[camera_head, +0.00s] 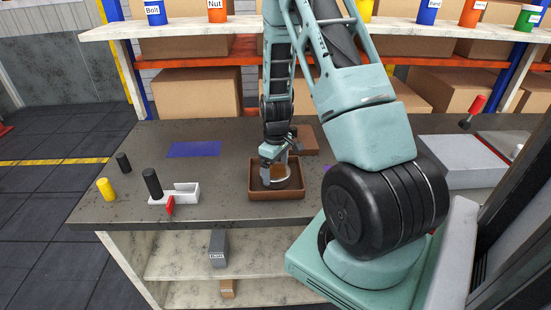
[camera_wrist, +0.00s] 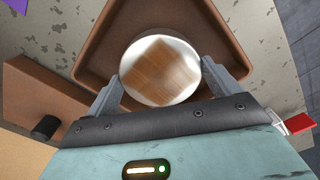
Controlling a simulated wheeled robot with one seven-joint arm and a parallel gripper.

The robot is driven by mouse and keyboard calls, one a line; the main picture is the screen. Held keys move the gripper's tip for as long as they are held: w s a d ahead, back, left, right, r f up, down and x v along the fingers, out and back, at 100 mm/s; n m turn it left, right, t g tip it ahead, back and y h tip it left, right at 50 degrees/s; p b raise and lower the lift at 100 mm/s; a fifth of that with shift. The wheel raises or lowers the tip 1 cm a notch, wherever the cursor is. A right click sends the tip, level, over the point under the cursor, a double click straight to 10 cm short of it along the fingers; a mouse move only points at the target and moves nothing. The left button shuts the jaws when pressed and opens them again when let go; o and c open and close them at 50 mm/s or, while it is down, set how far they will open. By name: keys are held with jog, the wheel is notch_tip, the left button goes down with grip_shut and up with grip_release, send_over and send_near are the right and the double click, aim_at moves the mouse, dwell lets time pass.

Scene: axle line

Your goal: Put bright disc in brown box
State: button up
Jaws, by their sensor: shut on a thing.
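The bright disc (camera_head: 281,174) is round and shiny, with a pale rim and a mirror-like face reflecting brown. It also shows in the wrist view (camera_wrist: 160,70), between the two fingers. My gripper (camera_head: 277,163) is shut on the disc's edges; the fingers show on both sides of it in the wrist view (camera_wrist: 161,84). The brown box (camera_head: 276,195) is an open, shallow tray on the dark bench. The disc is within the box's outline, over its floor (camera_wrist: 108,62). I cannot tell whether the disc touches the floor.
A brown block (camera_head: 307,141) with a dark knob (camera_wrist: 44,127) stands close behind the box. To the left are a blue mat (camera_head: 195,149), a white holder (camera_head: 186,192) with a red clamp, and black and yellow (camera_head: 105,188) cylinders. A grey case (camera_head: 462,165) is at right.

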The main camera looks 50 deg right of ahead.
jog(key=shift+f, duration=0.3)
jog(key=shift+f, duration=0.2)
jog(key=o, duration=1.8)
jog(key=shift+r, duration=0.15)
